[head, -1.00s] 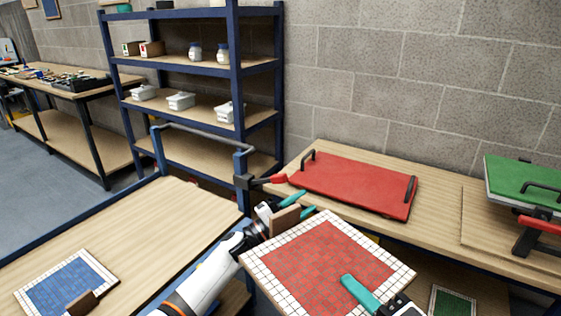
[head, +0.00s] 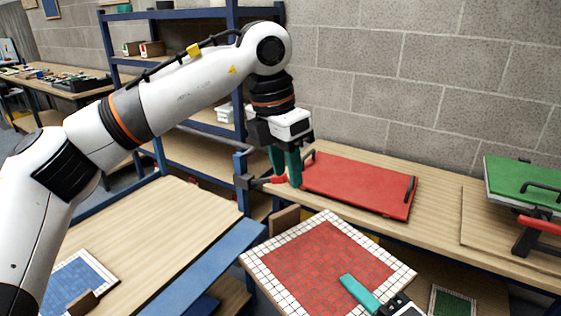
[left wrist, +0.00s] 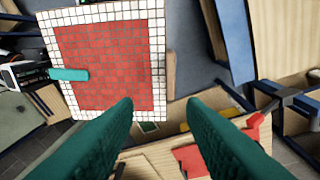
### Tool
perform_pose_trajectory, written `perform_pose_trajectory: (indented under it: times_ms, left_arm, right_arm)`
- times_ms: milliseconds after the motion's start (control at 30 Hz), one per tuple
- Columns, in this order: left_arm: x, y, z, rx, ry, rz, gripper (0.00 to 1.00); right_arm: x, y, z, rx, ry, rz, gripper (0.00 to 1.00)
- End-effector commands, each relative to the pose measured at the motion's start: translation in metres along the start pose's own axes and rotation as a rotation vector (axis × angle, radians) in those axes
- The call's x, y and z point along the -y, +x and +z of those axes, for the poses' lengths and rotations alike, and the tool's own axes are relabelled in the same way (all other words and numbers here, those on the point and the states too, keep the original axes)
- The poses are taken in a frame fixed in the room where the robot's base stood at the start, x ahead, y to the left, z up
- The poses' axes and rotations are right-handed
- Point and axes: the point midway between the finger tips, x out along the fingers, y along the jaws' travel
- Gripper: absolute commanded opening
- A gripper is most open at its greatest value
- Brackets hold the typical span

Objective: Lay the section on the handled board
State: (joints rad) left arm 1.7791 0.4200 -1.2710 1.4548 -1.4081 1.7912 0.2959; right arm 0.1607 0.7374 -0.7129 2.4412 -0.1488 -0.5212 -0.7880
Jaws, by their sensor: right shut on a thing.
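The section, a red mosaic panel with a white tiled border (head: 325,262), is held over the gap in front of the back bench. My right gripper (head: 362,294) is shut on its near right edge, one teal finger lying across the top. A wooden tab (head: 284,220) sticks out at its far left edge. The section also shows in the left wrist view (left wrist: 105,60). The handled board, red with two black handles (head: 355,184), lies on the back bench. My left gripper (head: 287,182) is open, empty and pointing down by that board's left end, partly covering it.
A red-handled clamp (head: 270,180) sits at the bench's left corner. A green handled board (head: 525,178) stands at the right beside another clamp (head: 530,235). A blue mosaic panel (head: 75,280) lies on the left table, partly behind my left arm. A blue shelf rack stands behind.

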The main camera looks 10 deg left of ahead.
Motion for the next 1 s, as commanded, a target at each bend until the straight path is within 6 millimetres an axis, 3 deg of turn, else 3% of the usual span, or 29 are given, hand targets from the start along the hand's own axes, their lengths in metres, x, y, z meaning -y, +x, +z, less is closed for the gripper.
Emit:
perform_pose_trajectory:
  times_ms: [167, 700, 1000]
  left_arm:
    - [0.008, 0.001, 0.006, 0.023, -0.011, -0.065, 0.37]
    - [0.013, 0.093, 0.008, 0.022, -0.011, -0.058, 0.37]
    - [0.013, 0.113, 0.008, 0.02, -0.01, -0.059, 0.37]
  right_arm:
    - [0.002, 0.0, 0.0, 0.001, -0.001, -0.006, 0.0]
    - [0.002, 0.0, 0.0, 0.002, -0.001, -0.006, 0.0]
    - [0.002, 0.0, 0.0, 0.002, -0.001, -0.006, 0.0]
